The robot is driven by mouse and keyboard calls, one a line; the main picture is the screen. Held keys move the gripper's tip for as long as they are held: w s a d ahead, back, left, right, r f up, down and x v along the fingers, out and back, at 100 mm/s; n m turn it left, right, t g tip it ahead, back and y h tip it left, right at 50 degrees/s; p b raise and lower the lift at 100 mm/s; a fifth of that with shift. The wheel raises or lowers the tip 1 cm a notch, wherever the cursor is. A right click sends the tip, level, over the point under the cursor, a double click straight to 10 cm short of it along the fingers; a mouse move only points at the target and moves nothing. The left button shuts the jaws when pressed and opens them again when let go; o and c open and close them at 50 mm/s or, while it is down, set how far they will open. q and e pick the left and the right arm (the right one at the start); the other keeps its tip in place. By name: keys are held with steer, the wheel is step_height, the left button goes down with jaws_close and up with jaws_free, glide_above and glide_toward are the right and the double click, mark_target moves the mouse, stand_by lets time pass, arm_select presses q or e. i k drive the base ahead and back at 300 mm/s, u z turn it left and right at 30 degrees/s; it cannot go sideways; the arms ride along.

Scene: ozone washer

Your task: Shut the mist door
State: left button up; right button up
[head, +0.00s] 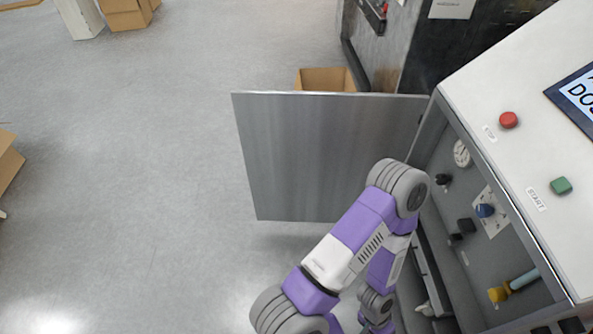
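The mist door (320,150) is a flat grey metal panel. It stands wide open, sticking out to the left from the far edge of the washer cabinet, where its right edge meets the frame. One of my purple and white arms rises from the bottom edge, bends in front of the door's lower right part and goes back down beside the cabinet opening. It hides part of the door; I cannot tell whether it touches it. No gripper fingers show clearly in the head view.
The open cabinet (436,100) holds a gauge (461,153), a blue knob (485,211) and a yellow fitting (499,295). A red stop button (508,120) and green start button (561,186) sit on top. A cardboard box (326,79) stands behind the door.

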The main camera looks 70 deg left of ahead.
mark_target(309, 156)
steer(key=k, duration=1.1)
steer(key=u, duration=2.8)
steer(key=i, duration=4.9)
steer(key=z, duration=5.05)
steer(key=i, duration=0.15)
steer(key=u, duration=0.6)
